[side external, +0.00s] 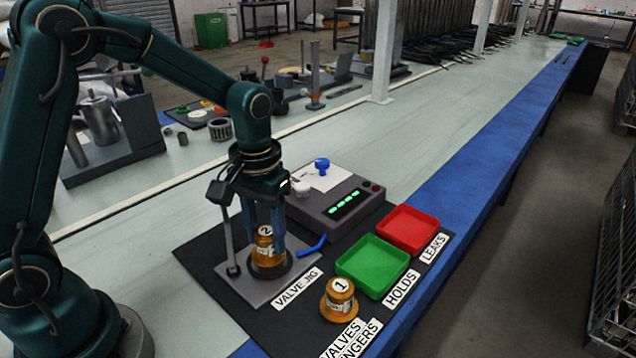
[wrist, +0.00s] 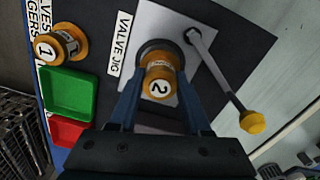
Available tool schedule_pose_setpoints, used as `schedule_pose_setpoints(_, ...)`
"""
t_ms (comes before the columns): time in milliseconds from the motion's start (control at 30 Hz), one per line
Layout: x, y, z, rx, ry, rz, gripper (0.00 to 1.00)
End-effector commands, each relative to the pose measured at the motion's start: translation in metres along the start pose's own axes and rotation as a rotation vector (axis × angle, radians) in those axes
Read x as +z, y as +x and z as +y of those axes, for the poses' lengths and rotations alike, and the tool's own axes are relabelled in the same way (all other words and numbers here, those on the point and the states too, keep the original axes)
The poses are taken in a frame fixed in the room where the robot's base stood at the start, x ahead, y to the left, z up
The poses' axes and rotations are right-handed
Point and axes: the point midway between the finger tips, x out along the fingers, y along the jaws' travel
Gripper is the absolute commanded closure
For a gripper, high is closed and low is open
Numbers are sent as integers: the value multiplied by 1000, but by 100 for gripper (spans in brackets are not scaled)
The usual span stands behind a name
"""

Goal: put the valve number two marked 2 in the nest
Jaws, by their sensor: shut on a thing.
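The valve marked 2 (side external: 266,250) is orange with a white label and a numbered top. It stands upright at the dark round nest (side external: 287,268) on the grey valve jig plate (side external: 252,290). Its flange lies within the ring, but I cannot tell whether it is fully seated. My gripper (side external: 264,240) points down with its blue fingers shut on this valve. In the wrist view the valve (wrist: 158,88) sits between both fingers (wrist: 160,80), with the ring (wrist: 150,46) behind it.
The valve marked 1 (side external: 339,299) stands on the dark mat in front. Green (side external: 372,266) and red (side external: 408,230) trays lie to the right. A grey box with green lights (side external: 340,208) is behind. A rod with a yellow knob (wrist: 252,122) rises from the jig plate.

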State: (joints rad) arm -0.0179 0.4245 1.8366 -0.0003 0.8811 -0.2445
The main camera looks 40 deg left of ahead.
Motion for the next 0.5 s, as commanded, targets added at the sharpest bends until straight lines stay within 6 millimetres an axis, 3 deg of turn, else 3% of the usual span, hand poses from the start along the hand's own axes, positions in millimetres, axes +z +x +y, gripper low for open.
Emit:
schedule_pose_setpoints(133, 0, 15, 0, 0, 0, 0, 100)
schedule_pose_setpoints(500, 0, 18, 0, 0, 0, 0, 100)
